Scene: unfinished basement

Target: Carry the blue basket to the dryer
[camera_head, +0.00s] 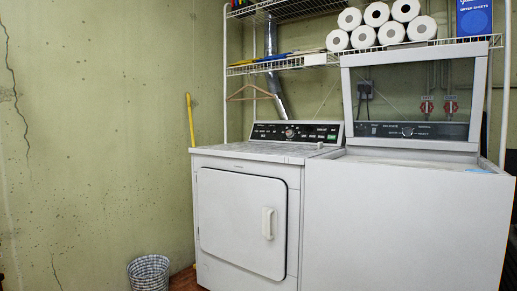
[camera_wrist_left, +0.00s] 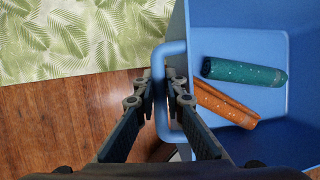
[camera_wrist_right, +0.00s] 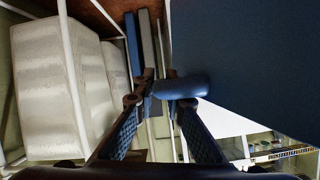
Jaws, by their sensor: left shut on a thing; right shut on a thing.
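The white dryer (camera_head: 215,270) stands left of centre in the head view, with its square front door (camera_head: 243,222) shut and its control panel at the back. The blue basket (camera_wrist_left: 235,40) is outside the head view. In the left wrist view it holds a teal rolled cloth (camera_wrist_left: 244,72) and an orange one (camera_wrist_left: 225,104). My left gripper (camera_wrist_left: 167,85) is shut on the basket's side handle (camera_wrist_left: 159,62). My right gripper (camera_wrist_right: 161,92) is shut on a blue handle on the basket's dark outer wall (camera_wrist_right: 245,60). The basket's underside is hidden.
A white washer (camera_head: 405,235) with its lid (camera_head: 410,95) raised stands right of the dryer. A wire shelf (camera_head: 300,60) with paper rolls (camera_head: 376,14) hangs above. A small checked bin (camera_head: 149,273) stands on the floor left of the dryer. A leaf-patterned surface (camera_wrist_left: 75,40) shows in the left wrist view.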

